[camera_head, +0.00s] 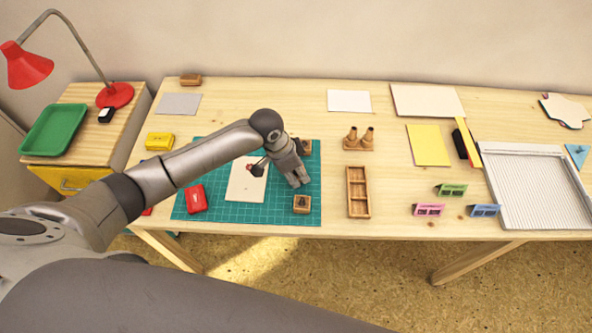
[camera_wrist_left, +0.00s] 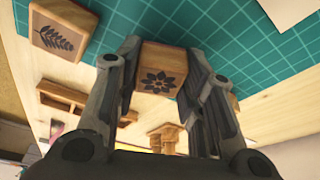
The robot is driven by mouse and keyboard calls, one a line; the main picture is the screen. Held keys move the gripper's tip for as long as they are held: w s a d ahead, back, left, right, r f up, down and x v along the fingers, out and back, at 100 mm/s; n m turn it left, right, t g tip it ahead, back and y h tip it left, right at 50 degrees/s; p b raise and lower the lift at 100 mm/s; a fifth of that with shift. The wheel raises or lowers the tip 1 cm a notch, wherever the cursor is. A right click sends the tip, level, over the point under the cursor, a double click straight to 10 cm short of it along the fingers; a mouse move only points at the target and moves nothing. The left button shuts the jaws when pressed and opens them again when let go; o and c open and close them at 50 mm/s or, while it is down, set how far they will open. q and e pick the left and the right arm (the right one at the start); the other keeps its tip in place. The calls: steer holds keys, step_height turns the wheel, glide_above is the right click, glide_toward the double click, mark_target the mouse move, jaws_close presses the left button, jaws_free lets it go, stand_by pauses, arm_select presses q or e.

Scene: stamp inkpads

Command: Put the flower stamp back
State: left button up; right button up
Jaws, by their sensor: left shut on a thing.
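My left gripper (camera_head: 298,182) is over the green cutting mat (camera_head: 230,214), right of a pale sheet of paper (camera_head: 243,190). In the left wrist view its fingers are shut on the flower stamp (camera_wrist_left: 160,76), a wooden block with a dark flower on the face I see. The fingers hide the stamp in the head view. A wooden stamp with a dark fern (camera_wrist_left: 58,38) sits apart on the mat; it also shows near the mat's front right corner (camera_head: 302,204). A long wooden tray with compartments (camera_head: 349,192) stands right of the mat. My right gripper is not in view.
Another wooden block (camera_head: 305,146) sits at the mat's back right. A red inkpad (camera_head: 196,198) lies on the mat; a yellow one (camera_head: 159,141) is off its left. A wooden stand with two pegs (camera_head: 358,139) is behind the tray.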

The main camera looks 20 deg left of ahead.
arm_select(q)
steer(key=shift+f, duration=0.35)
steer(key=shift+f, duration=0.1)
steer(key=o, duration=0.9)
steer(key=shift+c, duration=0.2)
steer(key=shift+a+r, duration=0.15)
steer(key=shift+r, duration=0.45)
steer(key=v, duration=1.1)
steer(key=shift+s, duration=0.15)
